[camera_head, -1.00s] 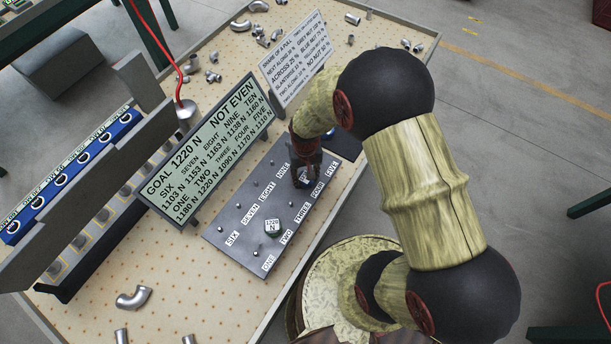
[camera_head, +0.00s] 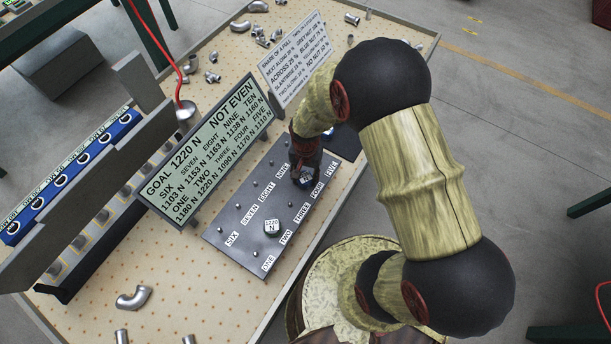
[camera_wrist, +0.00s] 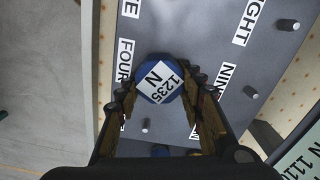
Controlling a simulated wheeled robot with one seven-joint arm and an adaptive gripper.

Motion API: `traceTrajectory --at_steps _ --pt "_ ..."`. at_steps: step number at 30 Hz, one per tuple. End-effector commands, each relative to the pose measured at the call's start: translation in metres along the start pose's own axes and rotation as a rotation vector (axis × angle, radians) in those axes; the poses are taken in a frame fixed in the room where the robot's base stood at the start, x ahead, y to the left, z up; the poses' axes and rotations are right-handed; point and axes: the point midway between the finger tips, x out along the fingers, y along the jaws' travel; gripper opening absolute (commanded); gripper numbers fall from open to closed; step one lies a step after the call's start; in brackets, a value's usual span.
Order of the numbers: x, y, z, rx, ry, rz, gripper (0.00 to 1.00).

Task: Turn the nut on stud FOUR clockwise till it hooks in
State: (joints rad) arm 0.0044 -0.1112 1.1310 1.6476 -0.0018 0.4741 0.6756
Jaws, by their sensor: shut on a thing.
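A blue nut (camera_wrist: 158,78) with a white top reading 1235 N sits on the grey stud plate (camera_wrist: 205,50) beside the FOUR label (camera_wrist: 125,60). The stud under it is hidden. My gripper (camera_wrist: 158,88) is shut on the blue nut, one finger on each side of it. In the head view my gripper (camera_head: 304,172) points down at the plate's far right part, and only a bit of the blue nut (camera_head: 307,181) shows. Another nut (camera_head: 272,227), its top reading 1220 N, sits on the plate near the TWO label.
Bare studs (camera_wrist: 251,91) stand around the held nut. A green board (camera_head: 208,150) reading GOAL 1220 N, NOT EVEN, stands behind the plate. A white sign (camera_head: 292,62) stands further back. Metal pipe elbows (camera_head: 134,298) lie on the pegboard table (camera_head: 190,275).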

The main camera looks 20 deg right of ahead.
Motion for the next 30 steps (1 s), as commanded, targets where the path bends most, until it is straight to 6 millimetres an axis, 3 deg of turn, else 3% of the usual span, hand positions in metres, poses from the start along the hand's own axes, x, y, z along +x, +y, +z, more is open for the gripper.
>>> traceTrajectory --at_steps 8,9,19,26,30 --pt "0.0011 -0.0013 0.0013 0.360 -0.002 -0.001 0.14" --pt "0.0010 -0.0015 0.0012 0.363 -0.001 -0.001 0.40" --pt "0.0007 -0.0011 0.0006 0.357 -0.001 -0.001 0.59" --pt "0.0007 -0.0007 0.0006 0.356 -0.001 -0.001 0.60" --pt "0.0007 -0.0006 0.0006 0.356 -0.001 -0.001 0.68"
